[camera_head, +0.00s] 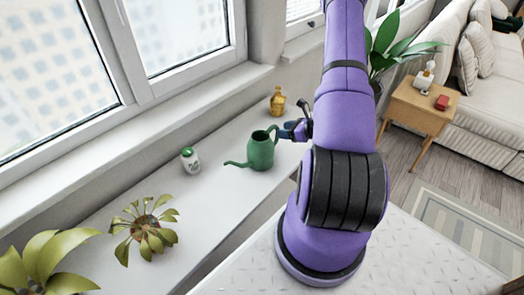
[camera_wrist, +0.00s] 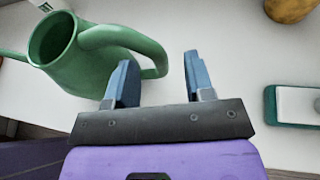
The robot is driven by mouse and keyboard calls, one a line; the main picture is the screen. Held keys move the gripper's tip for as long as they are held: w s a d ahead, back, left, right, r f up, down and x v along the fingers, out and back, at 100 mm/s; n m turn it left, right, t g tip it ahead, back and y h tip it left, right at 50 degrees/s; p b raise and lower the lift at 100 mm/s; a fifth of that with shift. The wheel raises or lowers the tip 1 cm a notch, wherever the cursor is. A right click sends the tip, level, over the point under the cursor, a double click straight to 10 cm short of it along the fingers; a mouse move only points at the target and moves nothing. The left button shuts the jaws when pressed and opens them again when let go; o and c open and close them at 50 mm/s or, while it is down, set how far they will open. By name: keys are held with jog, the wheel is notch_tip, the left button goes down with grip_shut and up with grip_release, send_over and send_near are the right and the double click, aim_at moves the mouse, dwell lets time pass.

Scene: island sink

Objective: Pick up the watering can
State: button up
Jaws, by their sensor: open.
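The green watering can (camera_head: 260,152) stands upright on the white shelf below the window, its spout pointing left in the head view. My gripper (camera_head: 293,130) is beside it on the right, at its handle side. In the wrist view the can (camera_wrist: 88,65) fills the upper left, and its curved handle reaches toward my gripper (camera_wrist: 161,75). The two blue fingers are apart. The left finger overlaps the lower part of the handle in the picture, and the handle's end shows between the fingers. I cannot tell whether they touch.
A yellow-brown bottle (camera_head: 277,102) stands behind the can. A small white and green container (camera_head: 190,160) is to its left. A leafy plant (camera_head: 147,232) is nearer on the shelf. A green-edged white object (camera_wrist: 292,107) lies right of the fingers in the wrist view.

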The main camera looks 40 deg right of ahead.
jog(key=shift+x, duration=2.75)
jog(key=shift+s+a, duration=0.1)
jog(key=shift+s, duration=0.05)
jog(key=shift+c, duration=0.3)
grip_shut()
